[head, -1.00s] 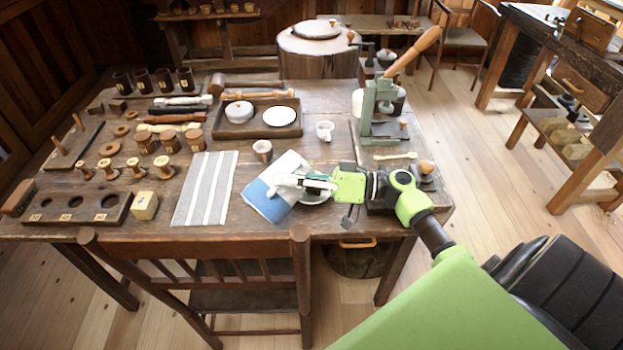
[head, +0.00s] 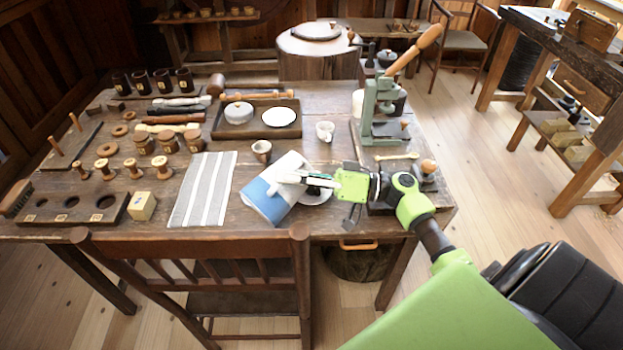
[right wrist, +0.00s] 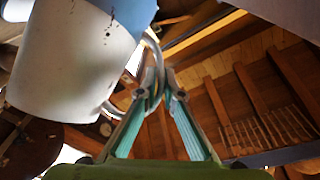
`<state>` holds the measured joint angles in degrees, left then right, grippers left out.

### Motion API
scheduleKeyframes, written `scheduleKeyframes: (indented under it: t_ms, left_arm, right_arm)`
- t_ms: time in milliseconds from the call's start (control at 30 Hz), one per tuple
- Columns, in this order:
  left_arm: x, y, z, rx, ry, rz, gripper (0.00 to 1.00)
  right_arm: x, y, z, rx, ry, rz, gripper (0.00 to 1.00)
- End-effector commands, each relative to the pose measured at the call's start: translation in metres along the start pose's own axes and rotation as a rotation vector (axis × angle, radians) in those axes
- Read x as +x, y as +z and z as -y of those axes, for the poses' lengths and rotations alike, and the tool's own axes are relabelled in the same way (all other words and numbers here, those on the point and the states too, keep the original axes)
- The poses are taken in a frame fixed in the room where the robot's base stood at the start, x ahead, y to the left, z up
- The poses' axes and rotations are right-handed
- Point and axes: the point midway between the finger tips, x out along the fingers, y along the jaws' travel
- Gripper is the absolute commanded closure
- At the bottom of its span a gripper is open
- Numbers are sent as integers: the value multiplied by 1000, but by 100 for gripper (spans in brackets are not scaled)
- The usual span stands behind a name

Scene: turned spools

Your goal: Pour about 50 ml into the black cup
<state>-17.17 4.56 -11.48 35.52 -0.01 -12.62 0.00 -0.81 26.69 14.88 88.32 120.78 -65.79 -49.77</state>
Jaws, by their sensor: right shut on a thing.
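A blue and white jug (head: 265,197) is held over the front of the table, leaning in the head view. It also shows large in the right wrist view (right wrist: 70,60), with its curved handle between the fingers. My right gripper (head: 303,179) is shut on this handle; its fingers also show in the right wrist view (right wrist: 160,92). No black cup stands out for certain. My left gripper is not in view.
A small brownish cup (head: 262,148) and a white cup (head: 325,131) stand behind the jug. A striped cloth (head: 203,190) lies to the left. A green lever press (head: 380,110) stands at right. Several dark cups (head: 162,80) line the back left.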

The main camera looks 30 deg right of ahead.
Motion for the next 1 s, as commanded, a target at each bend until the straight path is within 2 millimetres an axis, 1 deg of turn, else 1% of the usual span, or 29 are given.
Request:
scheduleKeyframes:
  t_ms: [33, 433, 700, 1000]
  left_arm:
    - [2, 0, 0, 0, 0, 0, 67]
    - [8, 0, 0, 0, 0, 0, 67]
    - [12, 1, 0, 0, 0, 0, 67]
    - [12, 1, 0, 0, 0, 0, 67]
  right_arm:
    - [0, -3, 1, -2, -7, -9, 100]
    - [-3, -8, 0, 21, -21, -29, 100]
    - [-7, -11, 1, 37, -31, -42, 100]
    - [-12, -10, 4, 37, -32, -43, 100]
